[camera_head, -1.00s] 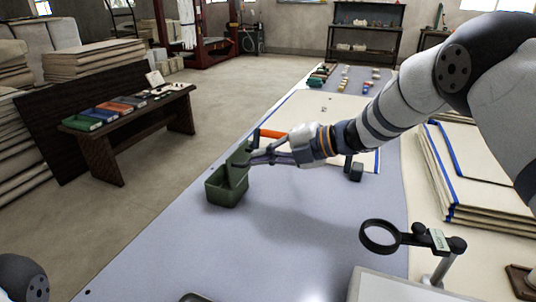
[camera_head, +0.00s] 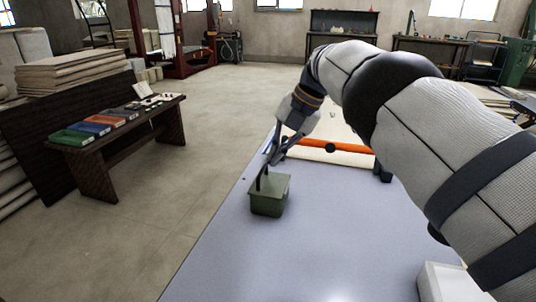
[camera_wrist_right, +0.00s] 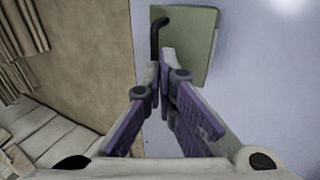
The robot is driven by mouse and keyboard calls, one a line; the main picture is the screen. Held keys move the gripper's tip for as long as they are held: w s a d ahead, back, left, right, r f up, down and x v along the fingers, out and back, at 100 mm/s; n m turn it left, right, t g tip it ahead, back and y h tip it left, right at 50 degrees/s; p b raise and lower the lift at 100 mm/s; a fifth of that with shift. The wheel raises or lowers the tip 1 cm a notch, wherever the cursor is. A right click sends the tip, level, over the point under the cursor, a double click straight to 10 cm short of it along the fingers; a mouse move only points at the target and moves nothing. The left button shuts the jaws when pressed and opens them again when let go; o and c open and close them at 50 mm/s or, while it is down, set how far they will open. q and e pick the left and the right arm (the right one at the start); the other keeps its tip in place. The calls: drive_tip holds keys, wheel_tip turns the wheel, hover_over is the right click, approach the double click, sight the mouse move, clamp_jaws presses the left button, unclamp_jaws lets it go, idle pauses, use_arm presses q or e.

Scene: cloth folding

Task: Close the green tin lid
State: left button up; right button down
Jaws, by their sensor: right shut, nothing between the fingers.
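The green tin (camera_head: 268,207) stands on the long grey table. Its green lid (camera_head: 279,184) now appears to lie down across the top; I cannot tell whether it sits fully flush. The lid's flat face shows in the right wrist view (camera_wrist_right: 195,45), with a dark hooked handle (camera_wrist_right: 157,32) near one edge. My right gripper (camera_head: 268,165) comes down from above and behind the tin. It is shut and empty, its tips close to the lid's edge; whether they touch it is unclear. My left gripper is not in view.
An orange bar (camera_head: 313,144) lies across a pale board (camera_head: 350,162) behind the tin. A white box (camera_head: 445,284) is at the table's front right. The table's left edge is close to the tin; the surface in front is clear. A dark bench (camera_head: 105,155) stands apart on the left.

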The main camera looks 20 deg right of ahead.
drive_tip(key=shift+w+a+f, duration=0.55)
drive_tip(key=shift+a, duration=0.15)
drive_tip(key=shift+w+a+f+b, duration=0.5)
drive_tip(key=shift+a+f+b, duration=0.1)
drive_tip(key=shift+a+b, duration=0.15)
drive_tip(key=shift+a, duration=0.1)
drive_tip(key=shift+r, duration=0.15)
